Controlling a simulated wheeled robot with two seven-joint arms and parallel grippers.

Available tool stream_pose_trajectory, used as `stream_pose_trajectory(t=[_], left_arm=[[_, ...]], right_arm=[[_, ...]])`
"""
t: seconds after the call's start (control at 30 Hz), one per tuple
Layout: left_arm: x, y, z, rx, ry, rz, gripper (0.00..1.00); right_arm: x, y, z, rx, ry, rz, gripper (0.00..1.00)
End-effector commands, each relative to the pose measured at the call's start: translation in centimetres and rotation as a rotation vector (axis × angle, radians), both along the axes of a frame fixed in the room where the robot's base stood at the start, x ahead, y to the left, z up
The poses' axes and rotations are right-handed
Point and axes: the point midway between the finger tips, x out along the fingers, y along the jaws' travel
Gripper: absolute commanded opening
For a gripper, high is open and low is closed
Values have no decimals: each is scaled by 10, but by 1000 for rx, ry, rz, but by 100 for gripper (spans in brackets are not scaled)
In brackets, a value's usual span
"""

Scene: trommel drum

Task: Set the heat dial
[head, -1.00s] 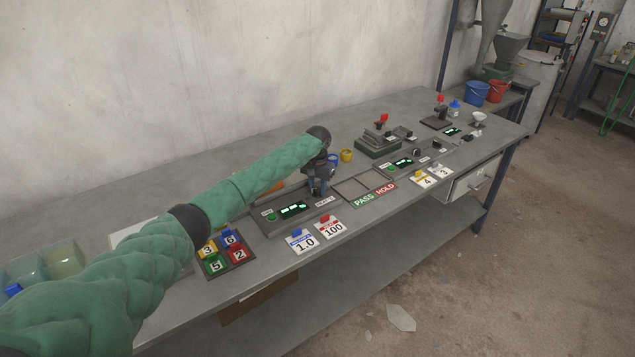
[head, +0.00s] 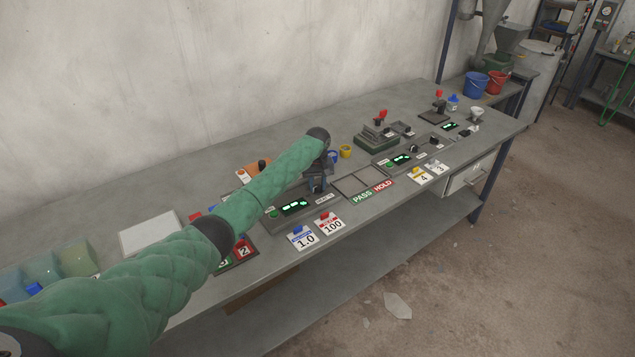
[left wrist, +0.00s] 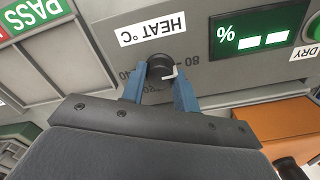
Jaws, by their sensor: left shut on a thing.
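The heat dial (left wrist: 160,66) is a dark round knob with a small pale pointer, on a grey panel (left wrist: 205,72) under a white "HEAT °C" label (left wrist: 152,28). Printed numbers, 80 and 40 among those legible, ring it. My left gripper (left wrist: 158,88) has its blue fingers on either side of the dial and is shut on it. In the head view the same gripper (head: 318,184) is over the right part of the panel and hides the dial. A lit green "%" display (left wrist: 265,32) sits beside it. My right gripper is not in view.
PASS and HOLD trays (head: 364,187) lie right of the panel. Cards reading 1.0 (head: 304,238) and 100 (head: 331,224) stand along the front edge. Blue and yellow rings (head: 345,151) lie behind the gripper. An orange block (head: 252,172) is behind my arm.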

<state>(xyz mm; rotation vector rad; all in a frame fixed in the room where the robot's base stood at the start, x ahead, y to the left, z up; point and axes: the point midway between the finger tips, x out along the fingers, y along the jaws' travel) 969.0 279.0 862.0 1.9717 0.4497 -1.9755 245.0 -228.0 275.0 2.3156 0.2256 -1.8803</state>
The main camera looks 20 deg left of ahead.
Motion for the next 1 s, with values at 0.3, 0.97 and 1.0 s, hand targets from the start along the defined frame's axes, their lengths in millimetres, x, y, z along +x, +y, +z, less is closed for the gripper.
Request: stream_pose_trajectory(t=[0.3,0.97,1.0], left_arm=[[2,0,3,-1,-5,30,7],[1,0,1,0,-2,28,52],[1,0,2,-1,-3,28,52]], right_arm=[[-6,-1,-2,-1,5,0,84],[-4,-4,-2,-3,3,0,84],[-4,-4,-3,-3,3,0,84]])
